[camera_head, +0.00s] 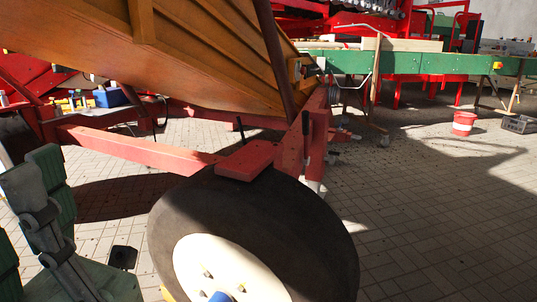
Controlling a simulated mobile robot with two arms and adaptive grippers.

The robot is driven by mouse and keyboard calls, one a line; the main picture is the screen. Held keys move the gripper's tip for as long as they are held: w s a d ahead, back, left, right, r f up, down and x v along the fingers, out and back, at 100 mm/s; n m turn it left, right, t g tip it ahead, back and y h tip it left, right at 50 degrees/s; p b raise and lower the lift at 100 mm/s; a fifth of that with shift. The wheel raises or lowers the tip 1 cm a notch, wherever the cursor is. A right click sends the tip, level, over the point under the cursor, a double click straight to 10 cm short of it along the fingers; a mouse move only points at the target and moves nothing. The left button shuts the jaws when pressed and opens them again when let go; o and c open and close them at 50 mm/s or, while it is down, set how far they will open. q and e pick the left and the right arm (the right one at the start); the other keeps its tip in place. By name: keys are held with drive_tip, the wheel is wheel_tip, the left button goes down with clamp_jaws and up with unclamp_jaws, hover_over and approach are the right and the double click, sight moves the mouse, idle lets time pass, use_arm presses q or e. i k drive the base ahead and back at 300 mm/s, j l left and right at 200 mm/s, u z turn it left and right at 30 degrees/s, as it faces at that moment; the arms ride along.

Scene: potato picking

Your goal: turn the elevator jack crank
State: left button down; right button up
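I cannot pick out the elevator jack crank for sure. A short black upright handle (306,126) stands at the red frame just above the big wheel, near the middle of the view. Behind it, a thin bent grey rod (376,68) rises in front of the green conveyor. Either could belong to the jack; their lower ends are partly hidden or too small to make out. Neither of my grippers can be recognised in this view, and nothing is seen touching the handle or the rod.
A large black tyre with a white hub (228,268) fills the front middle. A wooden-sided elevator (180,55) slopes above it. Green and grey machine parts (45,220) stand at lower left. The tiled floor at right is mostly clear.

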sight(331, 159)
drive_tip(key=i+l+u, duration=0.15)
drive_tip(key=l, duration=0.4)
drive_tip(key=i+l+u, duration=0.15)
drive_tip(key=l, duration=0.45)
drive_tip(key=i+l+u, duration=0.1)
drive_tip(key=l, duration=0.5)
drive_tip(key=i+l+u, duration=0.15)
drive_tip(key=l, duration=0.45)
drive_tip(key=i+l+u, duration=0.15)
drive_tip(key=l, duration=0.45)
drive_tip(key=i+l+u, duration=0.1)
drive_tip(key=l, duration=0.25)
drive_tip(key=i+l+u, duration=0.1)
drive_tip(key=i+l, duration=0.2)
drive_tip(key=i+l+u, duration=0.1)
drive_tip(key=l, duration=0.3)
drive_tip(key=i+l+u, duration=0.1)
drive_tip(key=i+l, duration=0.15)
drive_tip(key=l, duration=0.15)
drive_tip(key=i+l+u, duration=0.15)
drive_tip(key=l, duration=0.25)
drive_tip(key=i+l+u, duration=0.1)
drive_tip(key=l, duration=0.3)
drive_tip(key=i+l, duration=0.15)
drive_tip(key=i+j+u, duration=0.05)
